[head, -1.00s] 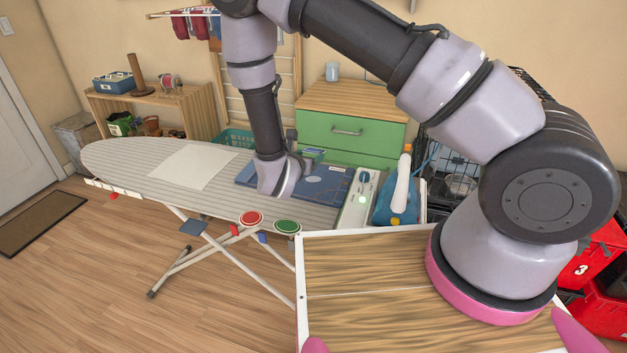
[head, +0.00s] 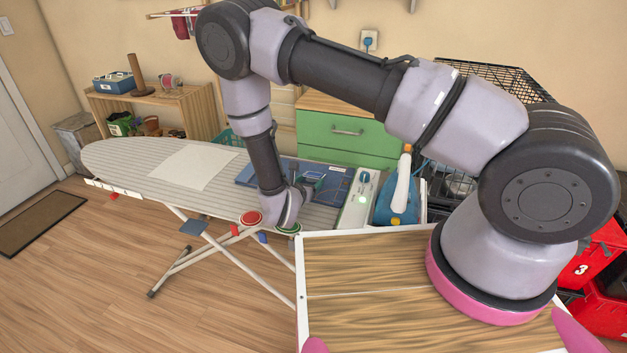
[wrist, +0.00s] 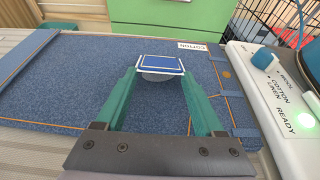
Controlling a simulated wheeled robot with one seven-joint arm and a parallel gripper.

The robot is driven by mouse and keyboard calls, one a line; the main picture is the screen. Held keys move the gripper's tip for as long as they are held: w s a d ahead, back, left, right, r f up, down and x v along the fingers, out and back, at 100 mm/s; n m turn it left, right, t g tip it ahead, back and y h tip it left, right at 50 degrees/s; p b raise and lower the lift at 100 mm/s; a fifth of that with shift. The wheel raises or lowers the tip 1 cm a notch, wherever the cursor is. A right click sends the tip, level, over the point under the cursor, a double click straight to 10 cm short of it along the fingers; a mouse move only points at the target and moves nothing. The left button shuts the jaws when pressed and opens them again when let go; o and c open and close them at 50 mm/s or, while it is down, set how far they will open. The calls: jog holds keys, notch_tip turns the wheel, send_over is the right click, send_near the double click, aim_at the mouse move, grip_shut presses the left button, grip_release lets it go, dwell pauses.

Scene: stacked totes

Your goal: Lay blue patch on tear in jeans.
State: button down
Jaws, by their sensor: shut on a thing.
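The blue patch (wrist: 161,63) has a pale edge and a white inner outline. My gripper (wrist: 160,71) is shut on the patch, with a green finger at each side of it in the wrist view. The blue jeans (wrist: 60,82), with orange stitching, lie flat on the ironing board under the gripper. The jeans also show in the head view (head: 249,174), partly behind my arm. A grey oval shows just below the patch in the wrist view; I cannot tell whether it is the tear. The gap between patch and jeans is unclear.
The striped ironing board (head: 120,158) bears a pale cloth (head: 192,167) at left. A control box (head: 356,200) with a lit green READY light and a blue iron (head: 398,203) stand close right. A green drawer unit (head: 350,137) stands behind.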

jog(key=shift+c, duration=0.8)
grip_release()
jog(key=shift+v, duration=4)
jog(key=shift+r, duration=0.1)
